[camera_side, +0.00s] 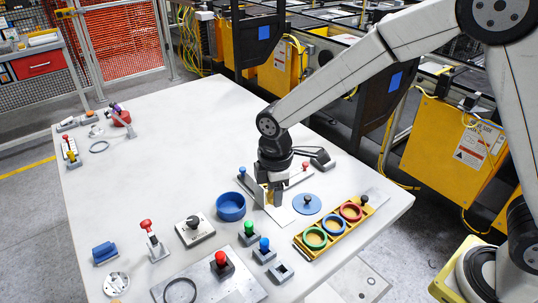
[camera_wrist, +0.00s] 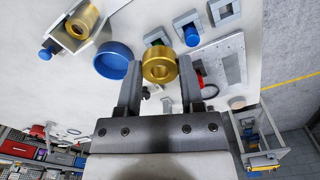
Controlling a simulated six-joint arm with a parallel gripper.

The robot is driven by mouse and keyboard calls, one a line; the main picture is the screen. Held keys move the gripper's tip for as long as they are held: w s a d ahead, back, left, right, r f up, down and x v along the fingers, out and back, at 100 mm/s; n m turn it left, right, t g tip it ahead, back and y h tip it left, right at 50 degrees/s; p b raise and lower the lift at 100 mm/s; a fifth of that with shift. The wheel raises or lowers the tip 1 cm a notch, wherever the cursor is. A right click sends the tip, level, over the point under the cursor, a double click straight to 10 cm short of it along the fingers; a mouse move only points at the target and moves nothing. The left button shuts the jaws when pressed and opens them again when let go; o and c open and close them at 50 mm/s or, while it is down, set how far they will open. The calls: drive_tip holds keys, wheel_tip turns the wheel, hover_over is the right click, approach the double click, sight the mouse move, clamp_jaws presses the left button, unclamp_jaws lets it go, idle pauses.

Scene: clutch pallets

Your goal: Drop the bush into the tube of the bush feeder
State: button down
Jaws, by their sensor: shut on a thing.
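My gripper (camera_wrist: 160,85) is shut on a brass bush (camera_wrist: 160,68), a thick ring with a dark hole, held between the two fingertips. In the side view, my gripper (camera_side: 273,188) points down over the middle right of the table, and its fingers are partly hidden. A grey fixture with a blue knob (camera_wrist: 45,54) is at the upper left of the wrist view, with a brass-coloured hollow cylinder (camera_wrist: 82,20) in it. This looks like the bush feeder, but I cannot tell for sure. The held bush is apart from that cylinder, to its right in the wrist view.
A blue bowl (camera_side: 231,206) stands left of my gripper. A yellow tray (camera_side: 300,241) with green, blue and red rings is to the right, near a blue disc (camera_side: 307,204). Several knobbed fixtures line the front. The table's left middle is mostly clear.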

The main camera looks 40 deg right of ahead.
idle(0.4)
drive_tip(key=w+d, duration=0.5)
drive_tip(key=w, duration=0.5)
drive_tip(key=shift+w+d+r, duration=0.3)
drive_tip(key=shift+r, duration=0.05)
drive_tip(key=shift+f, duration=0.2)
drive_tip(key=shift+f, duration=2.55)
drive_tip(key=shift+c, duration=0.7)
unclamp_jaws()
drive_tip(key=shift+f, duration=0.1)
drive_tip(key=shift+r, duration=0.2)
